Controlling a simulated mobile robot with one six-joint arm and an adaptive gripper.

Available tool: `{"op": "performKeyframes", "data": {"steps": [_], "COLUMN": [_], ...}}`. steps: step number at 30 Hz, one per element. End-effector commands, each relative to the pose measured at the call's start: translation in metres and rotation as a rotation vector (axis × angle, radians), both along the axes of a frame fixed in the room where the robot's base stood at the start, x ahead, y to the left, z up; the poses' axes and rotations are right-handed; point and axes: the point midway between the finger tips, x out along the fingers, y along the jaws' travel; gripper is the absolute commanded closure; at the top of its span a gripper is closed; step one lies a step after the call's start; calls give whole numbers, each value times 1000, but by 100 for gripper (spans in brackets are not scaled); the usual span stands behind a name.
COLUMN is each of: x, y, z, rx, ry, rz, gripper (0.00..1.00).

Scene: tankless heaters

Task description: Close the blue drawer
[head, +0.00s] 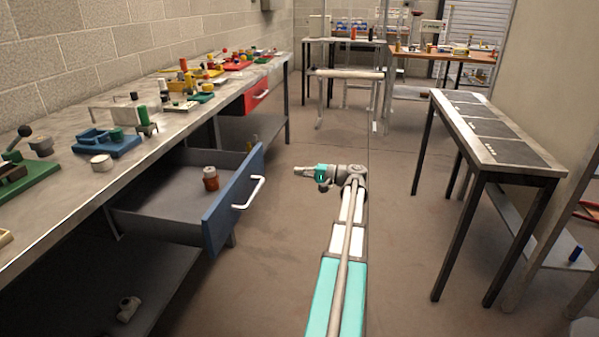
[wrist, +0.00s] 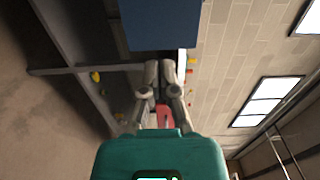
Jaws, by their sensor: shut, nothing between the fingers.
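The blue drawer (head: 232,203) is pulled well out from under the left workbench, with its light handle (head: 250,193) facing right. Its front also shows at the top of the wrist view (wrist: 160,24). A small orange-brown jar (head: 210,178) stands inside it. My gripper (head: 297,171) is to the right of the drawer front, pointing left towards it, with a gap between them in the head view. In the wrist view its fingers (wrist: 161,66) are together, with nothing seen between them, just below the blue front in the picture.
The left workbench (head: 75,200) carries several coloured parts and fixtures. A closed red drawer (head: 256,95) sits further back under it. A narrow table (head: 490,135) stands on the right. The floor (head: 290,260) between bench and table is clear apart from my arm.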

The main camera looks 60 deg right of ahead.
Motion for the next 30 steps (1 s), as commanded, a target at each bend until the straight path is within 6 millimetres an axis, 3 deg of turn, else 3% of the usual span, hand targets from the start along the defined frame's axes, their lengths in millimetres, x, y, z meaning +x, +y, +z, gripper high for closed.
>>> {"op": "performKeyframes", "data": {"steps": [21, 30], "x": [92, 110], "y": [38, 45], "z": [0, 0], "rx": [0, 0], "ry": [0, 0], "rz": [-2, -4], "gripper": [100, 100]}}
